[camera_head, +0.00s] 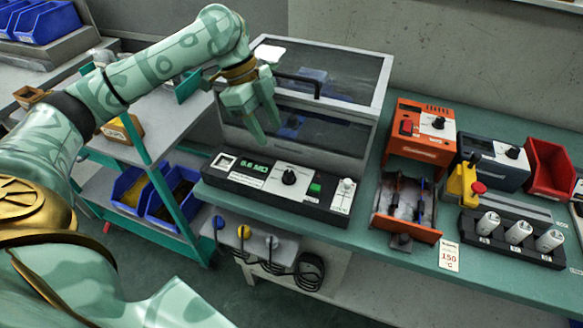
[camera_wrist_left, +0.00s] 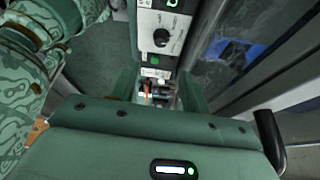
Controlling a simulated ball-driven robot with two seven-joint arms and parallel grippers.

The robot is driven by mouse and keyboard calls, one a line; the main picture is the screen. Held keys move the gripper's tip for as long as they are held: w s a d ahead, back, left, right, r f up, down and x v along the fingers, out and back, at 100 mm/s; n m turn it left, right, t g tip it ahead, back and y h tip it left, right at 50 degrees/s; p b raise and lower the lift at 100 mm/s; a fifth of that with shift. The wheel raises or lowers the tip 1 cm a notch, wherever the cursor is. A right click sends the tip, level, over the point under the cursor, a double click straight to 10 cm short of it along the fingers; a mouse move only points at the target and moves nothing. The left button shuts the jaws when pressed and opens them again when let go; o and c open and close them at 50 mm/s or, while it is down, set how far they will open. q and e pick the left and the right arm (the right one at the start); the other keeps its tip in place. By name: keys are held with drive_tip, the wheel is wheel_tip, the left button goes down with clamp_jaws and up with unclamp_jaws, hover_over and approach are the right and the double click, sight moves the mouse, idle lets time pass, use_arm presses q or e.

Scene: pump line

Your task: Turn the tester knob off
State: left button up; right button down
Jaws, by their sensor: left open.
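The tester (camera_head: 275,190) is a long black box on the front of the green bench, with a lit display reading about 0.6 MΩ. Its black round knob (camera_head: 289,177) sits on a white panel at the middle, left of a green button (camera_head: 315,187). My left gripper (camera_head: 266,124) is open and empty, above and behind the tester, apart from the knob. In the left wrist view the knob (camera_wrist_left: 161,38) shows beyond the open fingers (camera_wrist_left: 160,92), with the green button nearer. The knob's exact pointer setting is too small to tell. My right gripper is not in view.
A clear-lidded case (camera_head: 345,67) stands right behind the tester. To the right are an orange unit (camera_head: 423,130) with a tray, a blue-grey unit (camera_head: 495,160), a yellow-red button box (camera_head: 465,185) and a rack with white cylinders (camera_head: 510,240). Plugs and cables hang below the bench edge.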

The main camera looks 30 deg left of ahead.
sight(289, 173)
use_arm(q)
drive_tip(key=b+x, duration=0.5)
drive_tip(key=x, duration=0.7)
drive_tip(key=shift+w+f, duration=0.1)
drive_tip(key=shift+f, duration=0.15)
drive_tip(key=c, duration=1)
